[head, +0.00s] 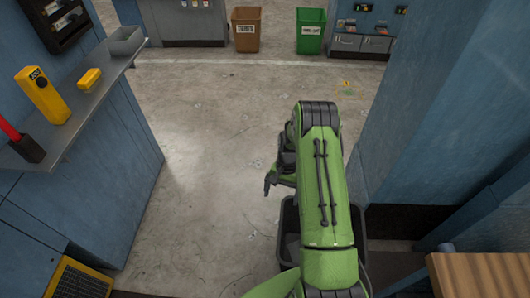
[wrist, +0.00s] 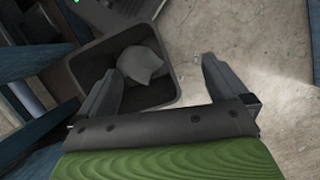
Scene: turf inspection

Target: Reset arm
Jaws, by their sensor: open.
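My green arm reaches forward over the floor in the head view, bent at its elbow. My gripper (head: 270,184) hangs at the left side of the arm, partly hidden behind it. In the wrist view my gripper (wrist: 160,66) has its two dark fingers spread well apart, with nothing held between them. A dark bin (wrist: 85,66) lies beyond the fingers in the wrist view, with a pale grey crumpled thing (wrist: 142,64) inside. The bin also shows in the head view beside and under my arm, mostly hidden by it.
A grey shelf (head: 75,105) at the left holds a yellow device (head: 42,94), a smaller yellow object (head: 89,79), a red-topped item and a grey tray. A blue wall (head: 430,100) stands close at right. Brown (head: 246,30) and green (head: 310,32) bins stand far back. The middle floor is clear.

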